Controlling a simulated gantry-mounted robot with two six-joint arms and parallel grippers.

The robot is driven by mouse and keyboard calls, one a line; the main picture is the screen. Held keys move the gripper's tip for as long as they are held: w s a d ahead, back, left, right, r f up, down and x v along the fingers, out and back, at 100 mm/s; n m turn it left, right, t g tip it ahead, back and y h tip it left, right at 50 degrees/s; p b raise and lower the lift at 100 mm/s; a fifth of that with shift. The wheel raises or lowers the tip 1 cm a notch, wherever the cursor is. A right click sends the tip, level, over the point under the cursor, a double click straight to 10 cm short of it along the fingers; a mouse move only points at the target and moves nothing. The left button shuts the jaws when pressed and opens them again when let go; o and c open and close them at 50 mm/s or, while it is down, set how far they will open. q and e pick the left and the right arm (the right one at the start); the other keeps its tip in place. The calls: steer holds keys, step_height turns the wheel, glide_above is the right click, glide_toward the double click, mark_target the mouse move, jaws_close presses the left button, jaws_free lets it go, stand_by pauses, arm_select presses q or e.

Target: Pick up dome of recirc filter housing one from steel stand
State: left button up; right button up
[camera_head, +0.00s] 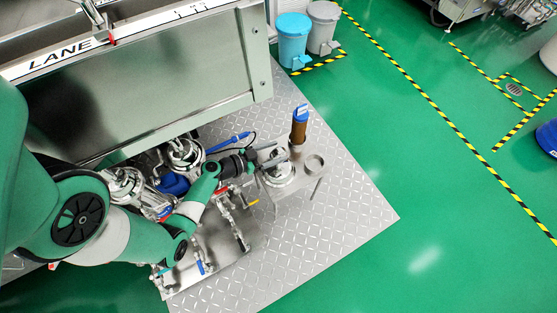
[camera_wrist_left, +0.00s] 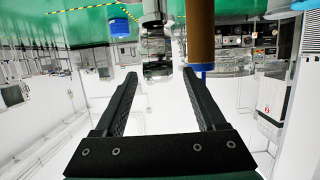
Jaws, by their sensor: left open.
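The shiny steel dome (camera_head: 278,174) sits on the steel stand (camera_head: 296,190) at the centre of the head view. My left gripper (camera_head: 270,155) comes in from the left, with its fingers at the dome's upper side. In the left wrist view, my left gripper (camera_wrist_left: 160,80) has its two fingers wide apart and nothing clamped between them. A shiny metal part (camera_wrist_left: 157,55), apparently the dome, shows beyond the gap between the fingertips. I cannot tell whether the fingers touch it. My right gripper is in neither view.
A brown filter cylinder with a blue top (camera_head: 298,130) stands just behind the dome; it also shows by the right finger in the wrist view (camera_wrist_left: 201,35). An empty ring (camera_head: 314,163) is at the stand's right. Filter housings (camera_head: 185,152) and pipes lie left. The diamond-plate floor (camera_head: 350,210) is clear.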

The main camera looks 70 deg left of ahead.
mark_target(285, 150)
arm_select(q)
steer(key=x, duration=0.2)
steer(key=b+x, duration=0.1)
steer(key=x, duration=0.1)
steer(key=shift+d+f, duration=0.1)
steer(key=shift+f, duration=0.3)
steer(key=shift+w, duration=0.35)
steer(key=shift+s, duration=0.1)
steer(key=shift+c, duration=0.7)
jaws_close()
steer(key=shift+r, duration=0.15)
